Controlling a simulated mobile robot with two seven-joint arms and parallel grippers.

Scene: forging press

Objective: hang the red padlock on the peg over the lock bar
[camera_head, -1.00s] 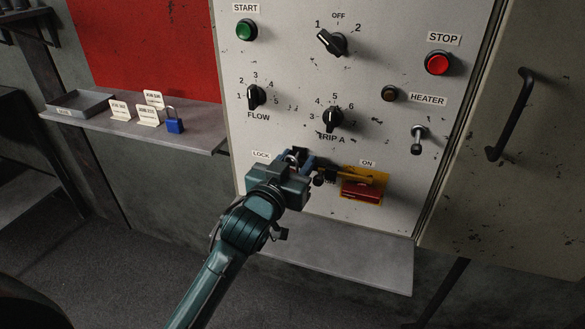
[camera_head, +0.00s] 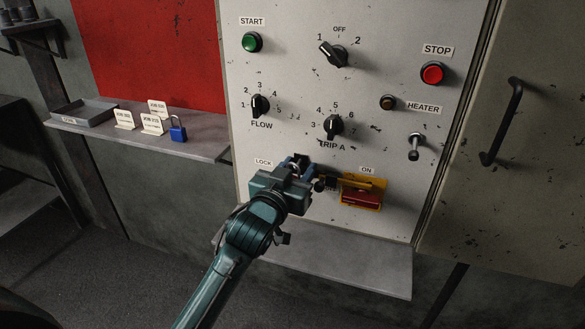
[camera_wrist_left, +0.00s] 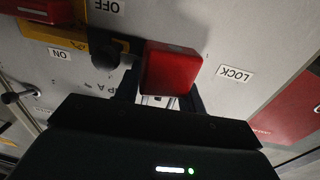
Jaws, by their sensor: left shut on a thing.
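The red padlock (camera_wrist_left: 172,68) sits between the fingers of my left gripper (camera_wrist_left: 160,100), which is shut on it in front of the panel. In the head view my left gripper (camera_head: 300,170) is right of the LOCK label (camera_head: 264,162), and its body hides the padlock there. A black knob (camera_wrist_left: 103,57) is beside the padlock in the wrist view. The peg is hidden or cannot be made out. I cannot tell whether the padlock touches the panel. My right gripper is not in view.
A yellow switch with a red handle (camera_head: 361,196) sits under the ON label. Rotary knobs and a toggle (camera_head: 414,146) are above. A ledge (camera_head: 340,268) juts out below. The left shelf (camera_head: 195,140) holds a blue padlock (camera_head: 177,129), cards and a tray (camera_head: 82,113).

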